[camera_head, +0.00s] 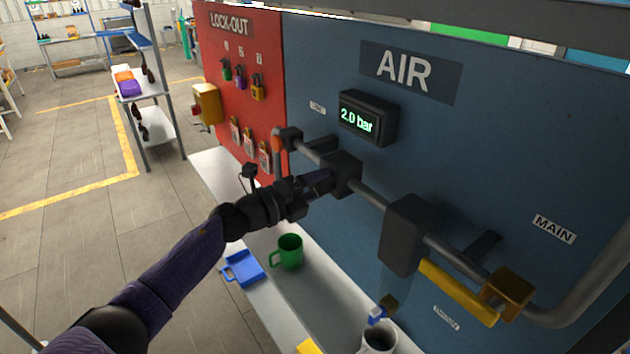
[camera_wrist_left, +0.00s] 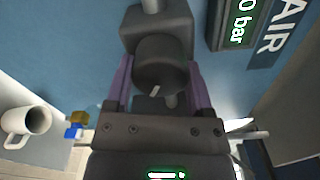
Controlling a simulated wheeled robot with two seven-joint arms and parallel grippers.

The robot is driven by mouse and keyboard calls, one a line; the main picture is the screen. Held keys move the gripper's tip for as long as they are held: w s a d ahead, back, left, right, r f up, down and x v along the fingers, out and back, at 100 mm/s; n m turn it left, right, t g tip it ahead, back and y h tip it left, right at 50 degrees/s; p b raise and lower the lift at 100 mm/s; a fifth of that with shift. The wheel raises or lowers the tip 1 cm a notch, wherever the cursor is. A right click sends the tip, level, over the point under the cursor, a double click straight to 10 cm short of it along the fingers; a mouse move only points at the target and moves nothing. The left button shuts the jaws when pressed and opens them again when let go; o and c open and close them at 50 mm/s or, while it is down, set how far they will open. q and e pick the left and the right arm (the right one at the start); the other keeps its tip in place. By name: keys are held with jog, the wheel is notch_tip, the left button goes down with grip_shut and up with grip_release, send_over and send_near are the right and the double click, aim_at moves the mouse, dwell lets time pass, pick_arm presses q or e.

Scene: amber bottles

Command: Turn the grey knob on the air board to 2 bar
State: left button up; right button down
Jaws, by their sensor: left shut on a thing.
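The blue air board (camera_head: 330,60) carries a pipe with fittings and a black display (camera_head: 366,118) that reads "2.0 bar" in green. My left gripper (camera_head: 322,182) reaches the regulator block (camera_head: 346,172) below the display. In the left wrist view the round dark grey knob (camera_wrist_left: 162,65) sits between the two purple fingers of my left gripper (camera_wrist_left: 160,88), which is shut on it. The knob has a short pale mark on its face. In the head view the knob is mostly hidden by the gripper. My right gripper is not in view.
A yellow lever (camera_head: 458,291) and a dark filter block (camera_head: 408,234) are on the pipe at right. The red lock-out board (camera_head: 238,85) is at left.

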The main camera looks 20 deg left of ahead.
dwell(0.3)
pick_arm(q)
jog(key=o, duration=1.2)
jog(key=shift+o, duration=0.2)
jog(key=b+v, duration=0.2)
jog(key=v, duration=0.8)
